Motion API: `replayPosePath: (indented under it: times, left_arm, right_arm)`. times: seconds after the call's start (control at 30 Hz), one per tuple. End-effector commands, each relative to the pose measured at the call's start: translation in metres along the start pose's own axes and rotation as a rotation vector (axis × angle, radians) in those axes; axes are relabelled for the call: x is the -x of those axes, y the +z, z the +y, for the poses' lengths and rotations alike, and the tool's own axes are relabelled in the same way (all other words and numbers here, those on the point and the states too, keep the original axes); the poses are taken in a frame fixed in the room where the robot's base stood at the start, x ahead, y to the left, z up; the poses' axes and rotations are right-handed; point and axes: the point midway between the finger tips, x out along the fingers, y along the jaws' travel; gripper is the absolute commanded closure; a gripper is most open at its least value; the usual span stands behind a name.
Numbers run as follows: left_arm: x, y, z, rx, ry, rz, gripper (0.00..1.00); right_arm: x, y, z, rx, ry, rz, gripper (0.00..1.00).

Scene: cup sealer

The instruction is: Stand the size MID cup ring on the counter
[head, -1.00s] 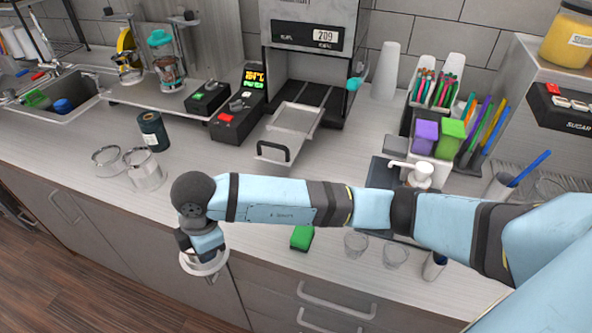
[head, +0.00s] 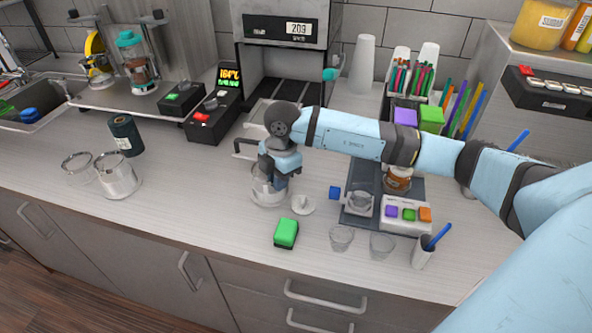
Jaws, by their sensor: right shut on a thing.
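My right gripper (head: 275,168) points down over the counter (head: 200,205) and is shut on a pale, clear-looking cup ring (head: 267,194). The ring is upright at or just above the counter top; I cannot tell if it touches. My gripper hides part of its rim, and no size mark on it can be read. Two other ring-like pieces stand at the left, one smaller (head: 78,168) and one larger (head: 118,180). My left gripper is not in view.
A small white dish (head: 303,205) is close right of the held ring. Clear cups (head: 341,238) stand near the front edge. Counter left of the ring is clear.

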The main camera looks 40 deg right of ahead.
Motion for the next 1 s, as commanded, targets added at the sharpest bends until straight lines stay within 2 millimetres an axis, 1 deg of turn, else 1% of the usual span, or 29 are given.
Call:
replayPosePath:
  times: [0.03, 0.1, 0.27, 0.33, 0.53, 0.6, 0.77, 0.93, 0.97, 1.0]
  left_arm:
    - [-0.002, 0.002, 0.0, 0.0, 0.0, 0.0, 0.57]
    - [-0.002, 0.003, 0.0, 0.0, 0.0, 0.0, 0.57]
    - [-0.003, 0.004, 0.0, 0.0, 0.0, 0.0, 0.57]
    - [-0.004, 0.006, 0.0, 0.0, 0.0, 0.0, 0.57]
    - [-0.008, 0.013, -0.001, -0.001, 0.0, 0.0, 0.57]
    - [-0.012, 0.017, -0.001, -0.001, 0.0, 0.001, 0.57]
    - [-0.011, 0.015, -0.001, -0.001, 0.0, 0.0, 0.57]
    - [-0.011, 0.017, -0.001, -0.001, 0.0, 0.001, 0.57]
    - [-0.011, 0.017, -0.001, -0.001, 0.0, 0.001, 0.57]
    - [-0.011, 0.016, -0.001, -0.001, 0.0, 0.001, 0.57]
  right_arm:
    - [0.001, 0.008, 0.001, -0.002, 0.002, 0.0, 1.0]
    - [0.002, 0.015, 0.002, -0.001, 0.001, 0.0, 1.0]
    - [0.003, 0.024, 0.003, 0.0, 0.001, 0.0, 1.0]
    - [0.003, 0.032, 0.004, -0.002, 0.001, -0.001, 1.0]
    - [0.007, 0.065, 0.008, -0.003, 0.002, -0.001, 1.0]
    - [0.0, 0.064, 0.008, 0.001, 0.001, 0.001, 1.0]
    - [0.003, 0.064, 0.008, 0.001, 0.001, 0.001, 1.0]
    - [-0.001, 0.064, 0.008, 0.001, 0.001, 0.001, 1.0]
    - [-0.001, 0.064, 0.007, 0.0, 0.0, 0.001, 0.88]
    - [-0.001, 0.064, 0.008, 0.0, 0.0, 0.001, 0.79]
